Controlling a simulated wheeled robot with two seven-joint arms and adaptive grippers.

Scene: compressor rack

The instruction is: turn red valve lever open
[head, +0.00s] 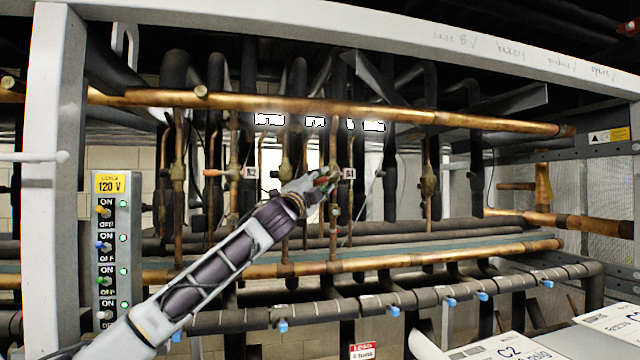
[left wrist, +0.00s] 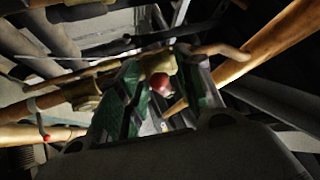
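The red valve lever shows in the left wrist view as a rounded red end (left wrist: 161,84) between the fingers of my left gripper (left wrist: 165,92). The fingers have green pads and stand apart, one on each side of the red end; I see no clear grip on it. A pale brassy valve part lies just beyond it. In the head view, my left gripper (head: 322,182) reaches up to the copper pipes at the middle of the rack and largely hides the lever. My right gripper is not in view.
A horizontal copper pipe (head: 350,108) runs above my gripper, and vertical copper pipes with valves, such as this one (head: 428,180), stand on both sides. A switch panel marked 120 V (head: 112,240) is at left. Labelled white boxes (head: 500,347) are at lower right.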

